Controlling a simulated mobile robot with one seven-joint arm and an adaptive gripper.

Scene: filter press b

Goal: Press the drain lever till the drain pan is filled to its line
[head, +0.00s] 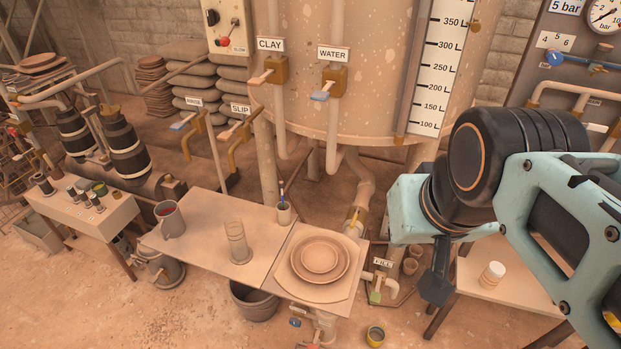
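No part in view is labelled as the drain lever or the drain pan, so I cannot tell for sure which they are. My gripper (437,287) seems to be the dark tip hanging from my teal arm at the right, above the floor and apart from these things. Its fingers are not clearly visible, so open or shut cannot be told.
A table (205,262) holds a mug (170,219), a glass cylinder (238,241) and a small cup (284,212). Stacked clay plates (320,257) lie beside them. The big tank (372,70) has clay and water levers. A side table (512,285) holds a white jar (492,275).

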